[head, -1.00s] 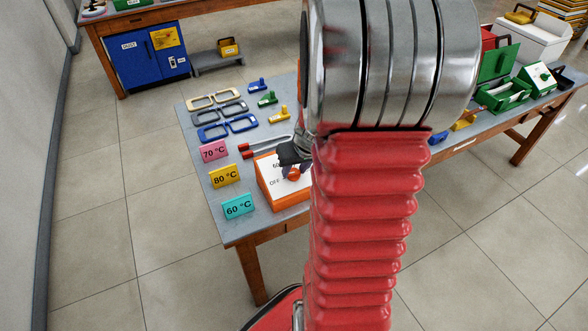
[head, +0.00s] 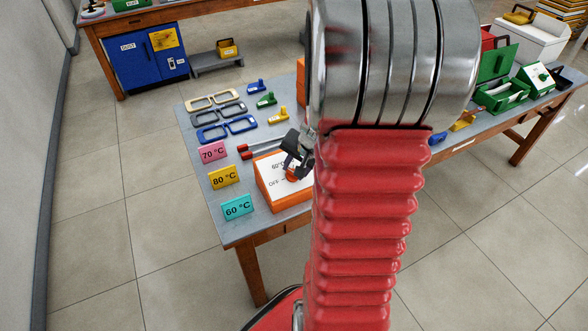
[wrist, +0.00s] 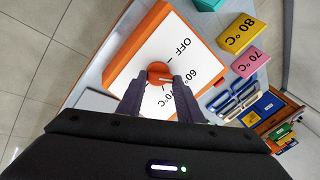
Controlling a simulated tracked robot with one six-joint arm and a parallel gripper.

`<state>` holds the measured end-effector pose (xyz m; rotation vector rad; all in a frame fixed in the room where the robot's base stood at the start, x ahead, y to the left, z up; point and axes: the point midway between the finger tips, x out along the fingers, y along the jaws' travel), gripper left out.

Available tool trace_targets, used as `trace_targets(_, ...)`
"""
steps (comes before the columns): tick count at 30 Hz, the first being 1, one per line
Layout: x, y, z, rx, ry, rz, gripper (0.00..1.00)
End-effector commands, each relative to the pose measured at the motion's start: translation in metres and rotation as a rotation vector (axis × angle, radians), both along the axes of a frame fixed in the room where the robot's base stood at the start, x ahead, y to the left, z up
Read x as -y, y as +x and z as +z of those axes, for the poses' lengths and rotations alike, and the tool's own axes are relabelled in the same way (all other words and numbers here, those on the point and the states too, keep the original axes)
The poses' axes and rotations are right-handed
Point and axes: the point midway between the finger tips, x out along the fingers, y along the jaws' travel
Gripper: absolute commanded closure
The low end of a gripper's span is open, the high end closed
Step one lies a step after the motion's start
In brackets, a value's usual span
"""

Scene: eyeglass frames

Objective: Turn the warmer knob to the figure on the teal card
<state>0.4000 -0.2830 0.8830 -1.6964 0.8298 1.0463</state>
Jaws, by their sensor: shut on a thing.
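The teal card (head: 238,206) reads 60 °C and stands near the table's front left corner; its edge shows at the top of the wrist view (wrist: 205,4). The warmer (head: 264,190) is an orange box with a white sloped face marked OFF, 60 °C and another figure partly hidden by a finger. Its round orange knob (wrist: 158,70) sits between the fingers of my gripper (wrist: 159,84), which is shut on it. A small pale mark shows on the knob, but I cannot tell exactly which figure it points at. In the head view my arm covers the warmer's right side.
A yellow 80 °C card (head: 223,177) and a pink 70 °C card (head: 213,151) stand behind the teal one. Red-handled pliers (head: 262,148) lie just behind the warmer. Several eyeglass frames (head: 220,108) and small coloured stands (head: 266,99) sit further back.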

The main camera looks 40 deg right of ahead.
Motion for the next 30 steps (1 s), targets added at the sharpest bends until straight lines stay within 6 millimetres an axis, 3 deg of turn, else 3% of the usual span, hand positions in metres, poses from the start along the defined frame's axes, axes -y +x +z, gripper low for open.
trace_targets(19, -0.0016, 0.0004, -0.0006, 0.008, 0.034, -0.06, 0.9)
trace_targets(20, -0.0016, 0.0004, -0.0005, 0.008, 0.034, -0.06, 0.65)
trace_targets(27, -0.0003, -0.0001, -0.0003, 0.009, 0.031, -0.061, 0.49)
trace_targets(30, 0.0, -0.0002, -0.0002, 0.008, 0.03, -0.062, 0.49)
